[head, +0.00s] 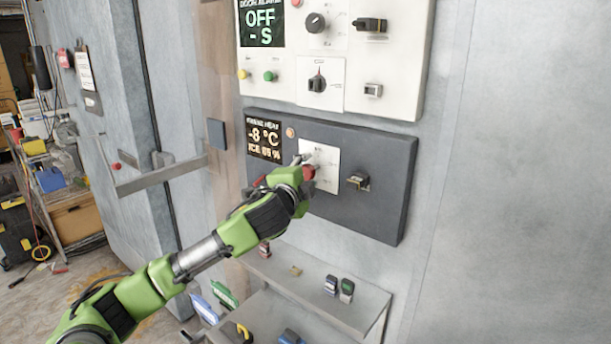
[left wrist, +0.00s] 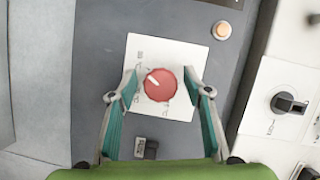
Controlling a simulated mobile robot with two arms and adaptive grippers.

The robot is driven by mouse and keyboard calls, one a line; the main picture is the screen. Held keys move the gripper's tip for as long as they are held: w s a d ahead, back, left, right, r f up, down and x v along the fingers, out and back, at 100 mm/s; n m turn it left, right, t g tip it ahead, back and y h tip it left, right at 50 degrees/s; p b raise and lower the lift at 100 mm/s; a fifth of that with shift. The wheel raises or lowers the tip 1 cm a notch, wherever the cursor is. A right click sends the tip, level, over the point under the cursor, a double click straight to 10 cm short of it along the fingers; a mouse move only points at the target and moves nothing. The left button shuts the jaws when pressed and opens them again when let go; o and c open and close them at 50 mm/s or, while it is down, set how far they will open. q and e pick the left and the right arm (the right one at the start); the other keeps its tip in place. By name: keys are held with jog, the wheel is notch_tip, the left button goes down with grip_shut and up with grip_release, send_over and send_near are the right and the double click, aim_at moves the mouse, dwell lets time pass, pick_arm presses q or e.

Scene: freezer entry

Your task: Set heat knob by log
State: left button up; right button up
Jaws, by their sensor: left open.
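The red heat knob (left wrist: 160,84) sits on a white square plate (left wrist: 146,50) on the dark grey panel (head: 375,215); its white pointer mark aims to the upper left in the left wrist view. My left gripper (left wrist: 160,74) is open, with one finger on each side of the knob; I cannot tell whether they touch it. In the head view my left gripper (head: 303,167) is at the plate and partly hides the knob (head: 308,173). The display (head: 264,139) beside it reads -8 °C, with an ice percentage below. A paper sheet (head: 86,72), perhaps the log, hangs on the door at left.
A dark switch (head: 357,181) stands right of the plate. A white panel (head: 400,60) with knobs, buttons and a display reading OFF is above. A shelf (head: 345,309) with small items juts out below. A door handle bar (head: 160,177) is at left.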

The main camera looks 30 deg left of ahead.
pick_arm(q)
jog(key=v, duration=1.2)
